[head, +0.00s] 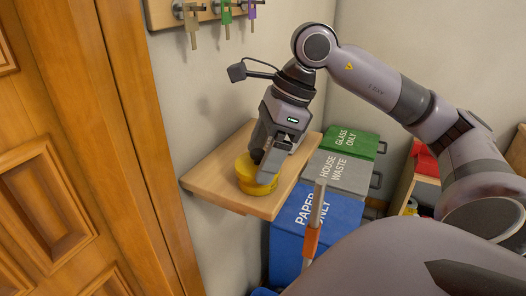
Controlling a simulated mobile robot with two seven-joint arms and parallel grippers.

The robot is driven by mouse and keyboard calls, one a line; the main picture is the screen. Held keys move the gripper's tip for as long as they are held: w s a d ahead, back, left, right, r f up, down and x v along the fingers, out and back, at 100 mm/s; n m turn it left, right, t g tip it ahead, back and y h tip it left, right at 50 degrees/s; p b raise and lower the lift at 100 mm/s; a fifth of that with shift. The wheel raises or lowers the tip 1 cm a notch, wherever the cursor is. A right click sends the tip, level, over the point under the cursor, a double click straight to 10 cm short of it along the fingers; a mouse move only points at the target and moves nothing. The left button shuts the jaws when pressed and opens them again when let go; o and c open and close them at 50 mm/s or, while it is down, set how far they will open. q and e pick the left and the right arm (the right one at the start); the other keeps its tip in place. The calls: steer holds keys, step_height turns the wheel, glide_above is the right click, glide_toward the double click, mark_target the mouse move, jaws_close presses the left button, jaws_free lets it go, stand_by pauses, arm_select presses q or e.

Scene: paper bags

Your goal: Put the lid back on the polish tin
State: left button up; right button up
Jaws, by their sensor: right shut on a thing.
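A yellow polish tin (253,185) stands on a small wooden wall shelf (215,176). My right gripper (266,170) points down over the tin and is shut on a yellow round piece at its top, which looks like the lid (244,165). The lid is at the tin's top; the fingers hide part of both, so I cannot tell whether it is seated or just above. My left gripper is not in view.
Below and right of the shelf are bins with a green lid (352,142), a grey lid (336,173) and a blue lid (340,213). Keys hang on a wall rack (210,14) above. A wooden door (60,150) is at left. Shelving with a red item (427,160) stands at right.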

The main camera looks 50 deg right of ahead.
stand_by(0.3)
steer(key=o, duration=0.8)
steer(key=shift+r+p, duration=3.25)
steer(key=shift+r, duration=0.25)
jaws_close()
steer(key=shift+f, duration=0.15)
